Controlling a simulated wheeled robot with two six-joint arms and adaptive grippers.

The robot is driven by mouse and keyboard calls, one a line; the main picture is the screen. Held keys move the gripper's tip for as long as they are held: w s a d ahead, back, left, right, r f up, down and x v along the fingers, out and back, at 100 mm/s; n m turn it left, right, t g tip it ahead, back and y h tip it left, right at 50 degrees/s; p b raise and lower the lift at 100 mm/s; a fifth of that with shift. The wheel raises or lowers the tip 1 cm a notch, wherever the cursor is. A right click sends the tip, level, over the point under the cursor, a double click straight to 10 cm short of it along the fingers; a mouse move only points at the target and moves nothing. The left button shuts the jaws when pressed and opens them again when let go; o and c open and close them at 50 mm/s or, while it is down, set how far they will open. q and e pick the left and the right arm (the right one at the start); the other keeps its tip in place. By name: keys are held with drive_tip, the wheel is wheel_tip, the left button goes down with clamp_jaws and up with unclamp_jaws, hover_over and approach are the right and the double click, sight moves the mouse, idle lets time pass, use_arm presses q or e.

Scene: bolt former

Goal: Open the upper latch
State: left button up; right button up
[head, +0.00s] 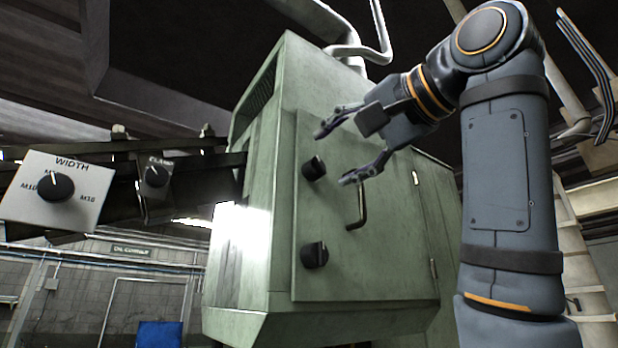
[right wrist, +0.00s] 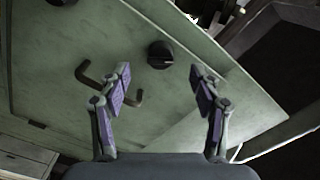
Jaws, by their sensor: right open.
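The upper latch (head: 314,168) is a black knob near the left edge of the green machine's door. It also shows in the right wrist view (right wrist: 160,54), ahead of the space between my fingers. A similar lower latch (head: 314,255) sits below it, and it shows partly at the top edge of the right wrist view (right wrist: 62,2). My right gripper (head: 333,156) is open and empty, with its fingers apart in front of the door beside the upper latch. I see no clear contact. My left gripper is not in view.
A bent door handle (head: 358,207) sits right of the latches, close to the lower finger; it also shows in the wrist view (right wrist: 105,88). Hinges (head: 433,268) line the door's right edge. A WIDTH dial panel (head: 80,205) and a second dial (head: 156,176) stand to the left.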

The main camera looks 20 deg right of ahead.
drive_tip(key=v, duration=0.3)
drive_tip(key=shift+s+d, duration=0.15)
drive_tip(key=shift+s, duration=0.15)
drive_tip(key=shift+w, duration=0.1)
